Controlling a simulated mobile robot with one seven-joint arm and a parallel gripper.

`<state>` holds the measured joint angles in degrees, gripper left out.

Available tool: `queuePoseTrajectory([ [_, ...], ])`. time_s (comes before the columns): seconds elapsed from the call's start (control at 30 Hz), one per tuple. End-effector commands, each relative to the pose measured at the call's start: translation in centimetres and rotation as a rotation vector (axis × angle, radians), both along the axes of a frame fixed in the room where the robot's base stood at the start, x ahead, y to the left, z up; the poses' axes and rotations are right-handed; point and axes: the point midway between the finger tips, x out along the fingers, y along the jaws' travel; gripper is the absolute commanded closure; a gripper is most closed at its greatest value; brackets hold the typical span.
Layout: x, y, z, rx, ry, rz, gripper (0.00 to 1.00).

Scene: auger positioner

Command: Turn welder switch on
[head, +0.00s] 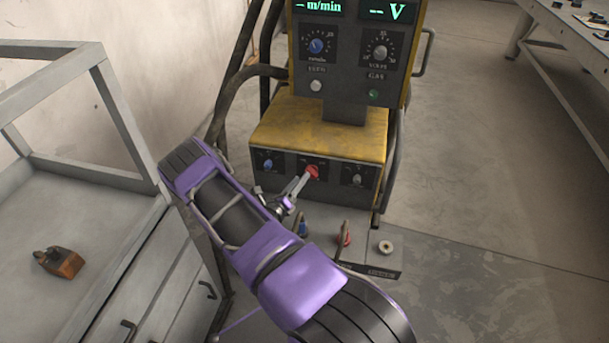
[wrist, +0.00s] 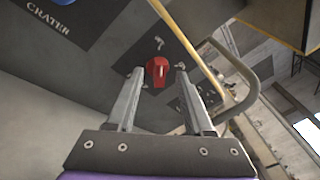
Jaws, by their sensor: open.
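The welder (head: 330,137) is a yellow and dark grey machine in the middle of the head view. A red switch knob (head: 312,172) sits at the centre of its lower front panel, with a blue knob (head: 268,164) to the left and a dark knob (head: 357,179) to the right. My gripper (head: 305,178) is close in front of the red knob. In the wrist view the red knob (wrist: 158,72) shows between the fingertips of my open gripper (wrist: 158,73). Whether the fingers touch it I cannot tell.
An upper control box (head: 348,48) with lit green displays stands above the panel. Connectors and a round socket (head: 385,247) are at the machine's base. The floor at right is clear.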

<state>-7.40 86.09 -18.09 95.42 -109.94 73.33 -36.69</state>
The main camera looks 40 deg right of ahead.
Motion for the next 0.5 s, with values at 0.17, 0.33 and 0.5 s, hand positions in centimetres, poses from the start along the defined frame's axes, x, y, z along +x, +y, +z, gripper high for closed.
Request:
queuePoseTrajectory([
  [0.17, 1.1, -2.5, 0.0, 0.000, -0.002, -0.003, 0.48],
  [0.33, 1.6, -3.5, 0.0, 0.000, -0.001, -0.001, 0.48],
  [0.5, 1.7, -3.6, 0.0, -0.001, 0.000, 0.001, 0.48],
])
